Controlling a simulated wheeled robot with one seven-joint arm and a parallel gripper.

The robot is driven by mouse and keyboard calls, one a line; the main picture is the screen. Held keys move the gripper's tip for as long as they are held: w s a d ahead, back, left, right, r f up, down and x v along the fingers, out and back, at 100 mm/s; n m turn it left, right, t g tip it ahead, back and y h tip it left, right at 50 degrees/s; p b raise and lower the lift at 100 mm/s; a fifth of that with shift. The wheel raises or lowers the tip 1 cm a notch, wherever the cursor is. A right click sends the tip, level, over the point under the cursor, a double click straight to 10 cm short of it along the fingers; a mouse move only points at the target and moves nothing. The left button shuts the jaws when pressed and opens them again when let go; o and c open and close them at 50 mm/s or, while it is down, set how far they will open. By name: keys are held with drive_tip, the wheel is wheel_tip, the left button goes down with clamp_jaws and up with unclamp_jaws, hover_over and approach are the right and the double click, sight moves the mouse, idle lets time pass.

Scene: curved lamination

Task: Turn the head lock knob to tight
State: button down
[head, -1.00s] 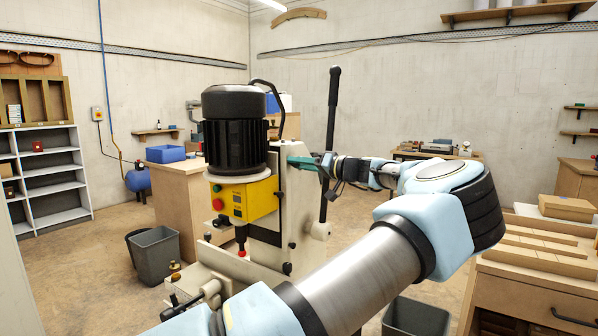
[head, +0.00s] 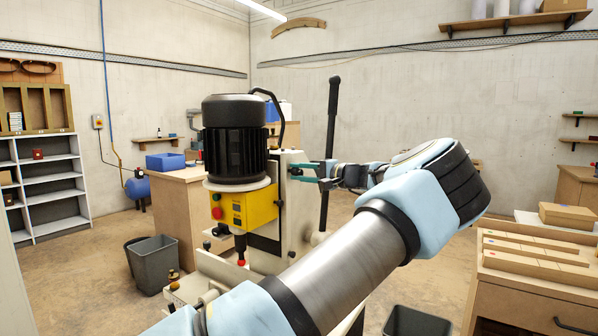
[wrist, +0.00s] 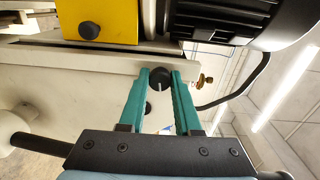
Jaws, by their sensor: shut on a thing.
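The head lock knob (wrist: 160,77) is a small round black knob with a white pointer line, on the cream side of the machine (head: 296,215). In the wrist view it sits between the tips of my gripper's teal fingers (wrist: 161,76), and its white line points down the picture, toward the palm. My gripper (head: 301,172) is shut on the knob, with one finger on each side. In the head view the fingers reach the column's right side and the knob is too small to make out clearly. I cannot read any tight marking.
The black motor (head: 235,138) and yellow switch box (head: 250,208) are left of my gripper. A long black lever (head: 331,130) rises close behind it. A second black knob (wrist: 149,107) lies near the fingers. A grey bin (head: 155,265) stands on the floor at left.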

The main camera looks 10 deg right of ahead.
drive_tip(key=shift+m, duration=0.9)
drive_tip(key=c, duration=0.6)
unclamp_jaws()
drive_tip(key=b+v, duration=0.3)
drive_tip(key=v, duration=0.8)
drive_tip(key=shift+d, duration=0.1)
